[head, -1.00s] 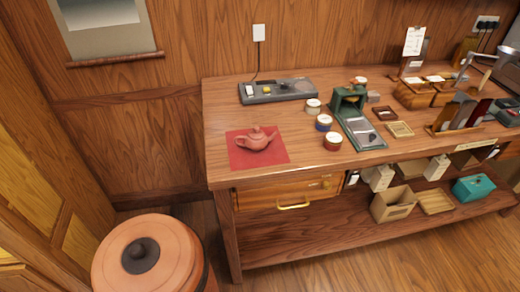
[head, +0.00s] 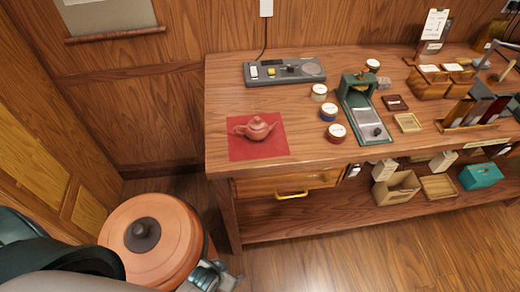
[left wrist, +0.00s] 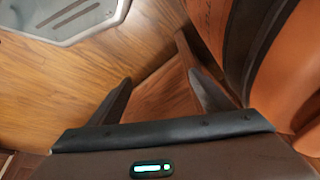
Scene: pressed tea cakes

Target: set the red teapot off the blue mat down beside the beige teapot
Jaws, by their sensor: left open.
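The red teapot (head: 257,128) stands upright on a red mat (head: 243,152) at the left front of the wooden table. I see no blue mat and no beige teapot. My left gripper (head: 222,278) is low at the bottom of the head view, in front of the table and well below the teapot, beside the large round orange container. In the left wrist view its two fingers (left wrist: 163,92) are spread apart with nothing between them. The teapot does not show in the left wrist view. My right gripper is not in view.
The large orange lidded container (head: 180,250) stands on the floor left of the table. A drawer with a brass handle (head: 291,195) is below the tabletop.

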